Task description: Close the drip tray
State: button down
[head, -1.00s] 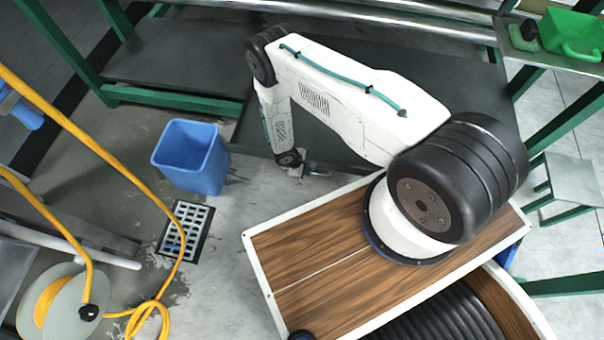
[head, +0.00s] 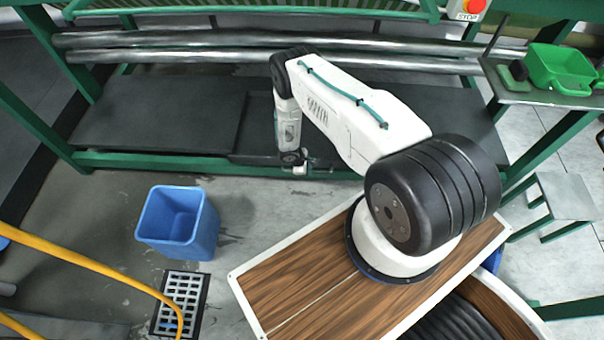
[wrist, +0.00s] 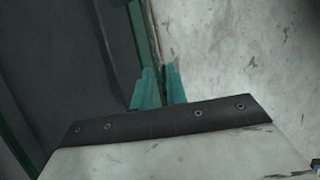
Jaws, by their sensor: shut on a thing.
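The drip tray (head: 256,125) is a dark, flat tray low under the machine, behind and partly hidden by my arm. Its front edge lies about level with the green front rail (head: 150,161); I cannot tell whether any gap is left. My gripper (head: 300,168) is at this front edge, pointing down. In the wrist view, the teal fingers of my gripper (wrist: 160,85) are close together on a thin part at the tray's front. The held part is mostly hidden; it seems to be the tray's handle. Dark surface shows on the left there, pale floor on the right.
A blue bin (head: 178,222) stands on the floor left of my arm, near a floor drain (head: 180,302) and a yellow hose (head: 85,262). Metal rollers (head: 200,45) run above the tray. A green scoop (head: 562,68) sits on a shelf at right.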

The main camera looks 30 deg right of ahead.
jog(key=shift+w+d+r, duration=0.1)
jog(key=shift+w+d, duration=0.2)
jog(key=shift+d, duration=0.05)
jog(key=c, duration=1.4)
grip_release()
jog(key=shift+a, duration=0.1)
jog(key=shift+a, duration=0.1)
jog(key=w+a+r, duration=0.1)
jog(key=a+r, duration=0.1)
jog(key=a, duration=0.5)
jog(key=w+a+r, duration=0.1)
jog(key=a+r, duration=0.1)
jog(key=a, duration=0.4)
jog(key=shift+w+a+r, duration=0.2)
jog(key=shift+w+a, duration=0.15)
jog(key=shift+a, duration=0.05)
